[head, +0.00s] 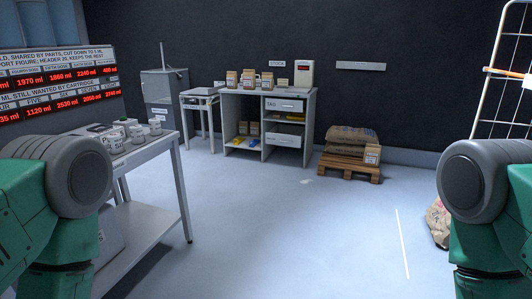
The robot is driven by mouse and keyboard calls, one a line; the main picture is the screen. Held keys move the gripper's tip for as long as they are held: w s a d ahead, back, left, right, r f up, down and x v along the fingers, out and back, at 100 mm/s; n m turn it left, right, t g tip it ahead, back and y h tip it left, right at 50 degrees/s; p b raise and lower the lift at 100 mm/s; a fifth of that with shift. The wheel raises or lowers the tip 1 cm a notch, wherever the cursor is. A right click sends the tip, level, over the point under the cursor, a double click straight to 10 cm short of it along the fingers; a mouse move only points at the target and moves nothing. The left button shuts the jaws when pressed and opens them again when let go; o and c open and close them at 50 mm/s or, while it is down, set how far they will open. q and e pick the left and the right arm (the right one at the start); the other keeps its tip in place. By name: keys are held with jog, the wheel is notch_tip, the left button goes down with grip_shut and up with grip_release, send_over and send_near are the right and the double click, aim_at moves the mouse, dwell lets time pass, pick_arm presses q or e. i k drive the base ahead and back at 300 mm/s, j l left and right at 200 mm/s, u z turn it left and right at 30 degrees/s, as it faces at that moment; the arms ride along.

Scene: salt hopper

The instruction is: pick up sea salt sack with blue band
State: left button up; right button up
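Several small brown sacks with pale labels stand in a row on top of the grey desk (262,92) at the back wall. One sack (249,77) shows a reddish band; I cannot make out a blue band on any. Only the upper parts of my arms show at the left and right edges. Neither gripper is in view.
A grey table (152,152) with several white tubs stands at left, beneath a red-digit board (60,88). A pale sack (437,222) is partly hidden by my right arm. A wire rack (490,95) stands far right.

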aim_at(267, 78)
jog(key=i, duration=4.1)
jog(key=i+u, duration=0.2)
jog(key=i, duration=0.4)
jog(key=i+l+u, duration=0.2)
jog(key=i, duration=0.35)
